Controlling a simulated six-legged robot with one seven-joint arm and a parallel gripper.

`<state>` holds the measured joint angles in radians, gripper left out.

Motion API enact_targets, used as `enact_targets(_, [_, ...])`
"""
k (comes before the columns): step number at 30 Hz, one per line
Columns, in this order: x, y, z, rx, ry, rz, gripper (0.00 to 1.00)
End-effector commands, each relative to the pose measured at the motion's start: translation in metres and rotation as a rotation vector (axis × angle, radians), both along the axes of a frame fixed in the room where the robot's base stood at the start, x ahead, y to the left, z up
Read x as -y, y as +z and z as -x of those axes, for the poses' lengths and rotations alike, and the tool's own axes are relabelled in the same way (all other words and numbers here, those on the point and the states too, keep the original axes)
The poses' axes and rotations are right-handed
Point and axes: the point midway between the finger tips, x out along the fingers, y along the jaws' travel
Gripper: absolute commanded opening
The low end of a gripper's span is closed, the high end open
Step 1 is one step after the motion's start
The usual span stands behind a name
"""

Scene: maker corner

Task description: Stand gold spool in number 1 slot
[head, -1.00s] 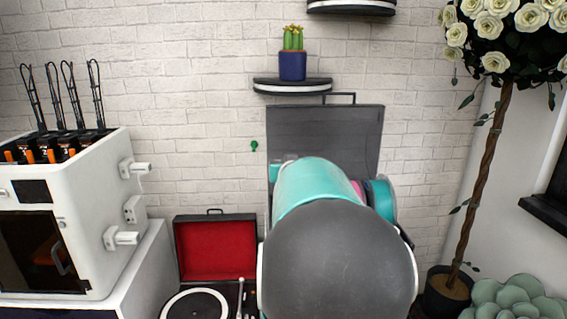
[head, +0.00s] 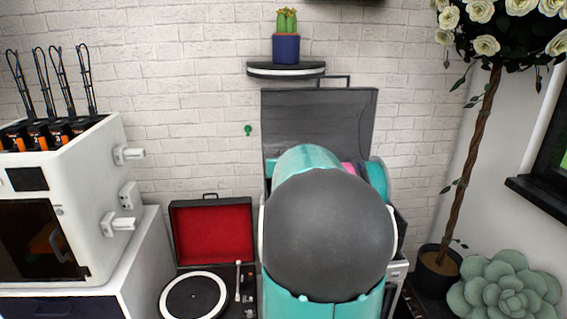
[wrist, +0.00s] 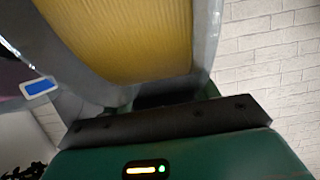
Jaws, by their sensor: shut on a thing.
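The gold spool (wrist: 125,35) fills the upper middle of the wrist view, with ridged yellow winding between grey flanges. My gripper (wrist: 160,98) is shut on it, close to the camera; the fingertips are mostly hidden. In the head view my own arm hides both the gripper and the gold spool. The number 1 slot cannot be made out in any view. An open dark grey case (head: 318,115) stands behind my arm, with pink (head: 350,171) and teal (head: 378,178) rounded things showing beside the arm.
A white printer (head: 75,215) with several black-and-orange units on top stands at left. An open red-lined record player (head: 212,232) sits beside my arm. A wall shelf (head: 286,70) holds a potted cactus (head: 286,48). A rose tree (head: 475,170) and succulent (head: 505,287) are at right.

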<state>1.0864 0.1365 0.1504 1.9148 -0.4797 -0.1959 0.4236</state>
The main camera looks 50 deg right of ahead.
Motion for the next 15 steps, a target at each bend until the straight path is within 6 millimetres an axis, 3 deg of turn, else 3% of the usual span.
enact_targets(15, [-0.0022,-0.0045,-0.0008,0.003,0.000,0.004,0.00])
